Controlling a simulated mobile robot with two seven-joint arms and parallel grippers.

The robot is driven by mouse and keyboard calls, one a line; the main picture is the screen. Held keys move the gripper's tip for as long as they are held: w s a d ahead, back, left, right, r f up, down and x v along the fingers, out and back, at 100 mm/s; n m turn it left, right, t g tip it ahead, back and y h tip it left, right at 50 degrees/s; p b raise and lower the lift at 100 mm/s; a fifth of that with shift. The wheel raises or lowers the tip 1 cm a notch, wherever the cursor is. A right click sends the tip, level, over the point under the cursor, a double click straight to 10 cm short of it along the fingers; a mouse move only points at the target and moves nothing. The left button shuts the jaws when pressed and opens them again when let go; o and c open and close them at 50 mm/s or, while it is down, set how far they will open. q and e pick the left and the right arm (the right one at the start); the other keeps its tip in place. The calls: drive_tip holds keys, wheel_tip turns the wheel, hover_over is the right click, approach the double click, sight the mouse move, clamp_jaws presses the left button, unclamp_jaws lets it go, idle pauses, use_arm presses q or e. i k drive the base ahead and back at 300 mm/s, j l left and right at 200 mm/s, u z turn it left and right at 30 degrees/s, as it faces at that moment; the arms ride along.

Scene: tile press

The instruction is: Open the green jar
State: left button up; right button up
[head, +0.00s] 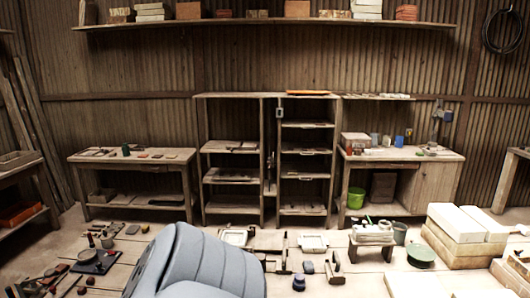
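No green jar can be told for certain at this distance. A small dark green upright thing (126,149) stands on the left workbench. Whether either is a jar, or has a lid, is too small to tell. A bright green bucket (356,197) stands under the right workbench. A dark green round thing (421,254) is on the floor at the right. Neither of my grippers is in view. A large grey part, which looks like my own, fills the bottom centre-left.
The left workbench (132,159) and right workbench (430,155) stand along the back wall, with a wooden shelf unit (262,160) between. Pale blocks (455,222) are stacked at the right. Tools and small items litter the floor. A strip before the left workbench looks fairly clear.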

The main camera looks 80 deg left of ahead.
sight(126, 151)
drive_tip(key=u, duration=3.35)
